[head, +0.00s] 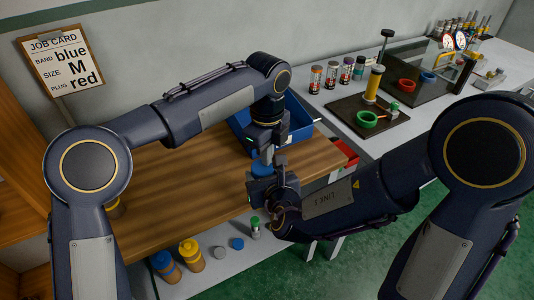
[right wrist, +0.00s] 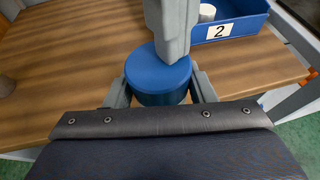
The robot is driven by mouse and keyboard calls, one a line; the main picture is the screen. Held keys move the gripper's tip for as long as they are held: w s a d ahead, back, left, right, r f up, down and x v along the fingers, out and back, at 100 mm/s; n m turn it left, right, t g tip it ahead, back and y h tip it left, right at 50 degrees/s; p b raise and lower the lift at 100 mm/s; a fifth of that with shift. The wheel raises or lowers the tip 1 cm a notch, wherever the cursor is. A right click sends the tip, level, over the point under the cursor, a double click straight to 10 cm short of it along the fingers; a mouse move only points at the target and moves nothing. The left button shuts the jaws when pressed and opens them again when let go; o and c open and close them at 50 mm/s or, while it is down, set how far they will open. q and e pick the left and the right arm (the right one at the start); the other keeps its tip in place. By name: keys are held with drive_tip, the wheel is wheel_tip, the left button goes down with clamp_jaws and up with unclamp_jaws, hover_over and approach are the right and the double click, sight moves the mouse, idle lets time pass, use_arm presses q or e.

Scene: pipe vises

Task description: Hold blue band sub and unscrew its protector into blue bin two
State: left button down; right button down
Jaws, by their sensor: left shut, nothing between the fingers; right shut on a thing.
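The blue band sub (right wrist: 160,96) stands between my right gripper's fingers in the right wrist view, with a round blue top, apparently its protector (right wrist: 158,70). Its lower part is hidden by my gripper body. In the head view a little of its blue (head: 262,170) shows between my arms. My right gripper (head: 268,186) is shut on it. My left gripper (head: 268,155) is shut and empty; its grey fingers (right wrist: 172,30) point down over the blue top. Whether they touch it I cannot tell. Blue bin two (right wrist: 244,22) lies behind, with a small white piece (right wrist: 207,12) inside.
The wooden bench (head: 180,190) is mostly clear to the left. Capped pieces (head: 190,252) stand on the shelf below the front edge. A side table at right holds a dark tray (head: 345,122) with a green ring (head: 367,119) and several small bottles. The job card (head: 58,62) hangs at left.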

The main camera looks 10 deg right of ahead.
use_arm(q)
drive_tip(key=shift+s+a+f, duration=0.15)
drive_tip(key=shift+f, duration=0.2)
drive_tip(key=c, duration=1.8)
unclamp_jaws()
drive_tip(key=shift+o, duration=0.2)
